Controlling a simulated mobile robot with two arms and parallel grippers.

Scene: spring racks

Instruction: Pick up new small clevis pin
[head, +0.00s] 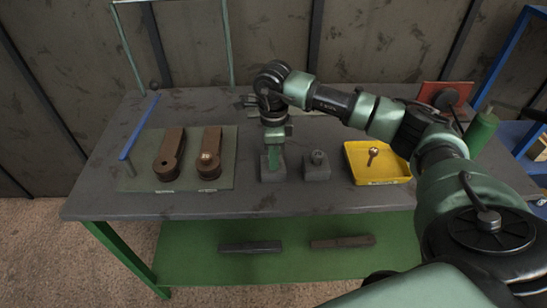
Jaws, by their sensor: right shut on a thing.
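My right gripper (274,152) points down over the left grey block (272,174) on the table. It is shut on the new small clevis pin, which the fingers hide almost wholly. I cannot tell whether the pin is still seated in the block. A second grey block (316,174) just to the right holds another pin (318,157) with its head showing. My left gripper is not in view.
A green mat (225,177) at the left bears two brown links (169,150), with a blue rod (139,128) beside them. A yellow tray (384,181) at the right holds a pin (373,152). A green cylinder (482,131) stands at the far right. Two dark bars lie on the lower shelf (290,265).

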